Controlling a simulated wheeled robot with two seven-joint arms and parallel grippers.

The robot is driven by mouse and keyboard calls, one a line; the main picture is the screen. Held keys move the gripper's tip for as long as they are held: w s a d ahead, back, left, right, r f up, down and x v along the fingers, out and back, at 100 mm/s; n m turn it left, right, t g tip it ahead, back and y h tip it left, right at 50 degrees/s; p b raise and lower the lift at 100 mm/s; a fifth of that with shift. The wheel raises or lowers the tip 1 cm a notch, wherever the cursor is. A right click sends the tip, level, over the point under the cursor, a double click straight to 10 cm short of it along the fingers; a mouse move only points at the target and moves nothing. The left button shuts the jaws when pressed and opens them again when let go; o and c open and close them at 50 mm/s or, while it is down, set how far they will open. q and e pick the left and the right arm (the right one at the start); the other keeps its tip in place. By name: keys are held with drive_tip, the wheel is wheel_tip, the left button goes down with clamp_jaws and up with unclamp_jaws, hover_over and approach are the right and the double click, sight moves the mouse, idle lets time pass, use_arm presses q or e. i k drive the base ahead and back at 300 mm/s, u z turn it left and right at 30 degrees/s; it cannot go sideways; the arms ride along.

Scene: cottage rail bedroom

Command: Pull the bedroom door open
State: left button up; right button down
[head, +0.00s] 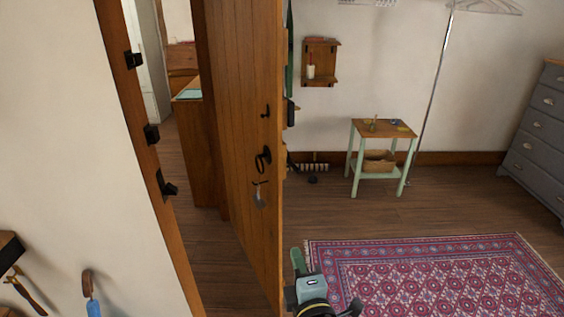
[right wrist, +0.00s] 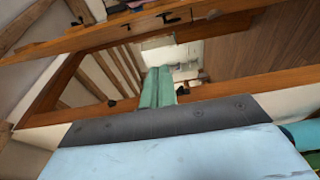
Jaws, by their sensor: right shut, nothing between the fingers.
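The bedroom door (head: 238,120) is a tall plank door of warm brown wood in the middle of the head view. It stands open, swung clear of the left door post (head: 150,160), with another room showing through the gap. A black ring handle (head: 263,158) sits near its right edge. My right gripper (head: 298,262) is low in the head view, just right of the door's edge and below the handle, apart from the handle. In the right wrist view its green fingers (right wrist: 157,88) are shut and empty. My left gripper is out of view.
A patterned red rug (head: 430,275) lies on the wood floor at the right. A small green-legged table (head: 384,128) stands against the back wall, with a grey chest of drawers (head: 540,125) at far right. Tools hang on the left wall.

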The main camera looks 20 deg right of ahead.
sight(249, 45)
drive_tip(key=i, duration=0.95)
